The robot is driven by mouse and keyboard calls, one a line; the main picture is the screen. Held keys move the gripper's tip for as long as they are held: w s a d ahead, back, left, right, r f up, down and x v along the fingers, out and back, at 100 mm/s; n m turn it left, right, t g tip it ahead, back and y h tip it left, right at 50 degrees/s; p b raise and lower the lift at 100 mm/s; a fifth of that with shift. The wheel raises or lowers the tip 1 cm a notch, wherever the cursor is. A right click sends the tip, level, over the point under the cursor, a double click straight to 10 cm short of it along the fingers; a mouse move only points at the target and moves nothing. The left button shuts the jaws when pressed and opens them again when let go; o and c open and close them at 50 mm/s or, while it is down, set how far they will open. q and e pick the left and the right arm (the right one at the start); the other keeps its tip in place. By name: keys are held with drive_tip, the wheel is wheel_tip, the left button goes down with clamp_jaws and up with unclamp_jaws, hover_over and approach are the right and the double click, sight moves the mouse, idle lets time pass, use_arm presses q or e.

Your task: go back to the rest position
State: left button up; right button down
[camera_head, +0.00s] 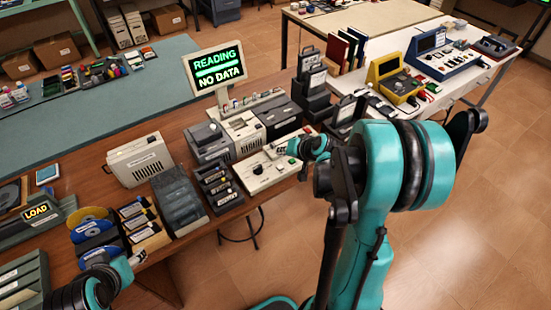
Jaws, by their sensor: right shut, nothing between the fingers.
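My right gripper (280,149) is at the end of the teal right arm, which comes up from the bottom right. It is shut and empty, just above the cream control panel (259,173) with a black knob at the table's front edge. I cannot tell whether it touches the panel. My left gripper (138,257) shows small at the lower left, beside the front of a rack of labelled disks (147,229). Its fingers are too small to tell open from shut, and I see nothing held in it.
A monitor (216,68) reading "READING NO DATA" stands behind the panel. Drives, a grey disk box (178,200) and a black cartridge rack (217,187) crowd the brown table. A white table (455,85) with a yellow device (394,78) is at right. Floor (490,200) at right is clear.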

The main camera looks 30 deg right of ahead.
drive_tip(key=s+a+r+n+g, duration=0.1)
drive_tip(key=s+a+r+n, duration=0.2)
drive_tip(key=s+a, duration=0.4)
drive_tip(key=s+a+r+n+h, duration=0.1)
drive_tip(key=s+a+r+n, duration=0.3)
drive_tip(key=s, duration=0.7)
drive_tip(key=shift+a+r+g+h, duration=0.35)
drive_tip(key=shift+a+r, duration=0.65)
drive_tip(key=shift+a, duration=1.3)
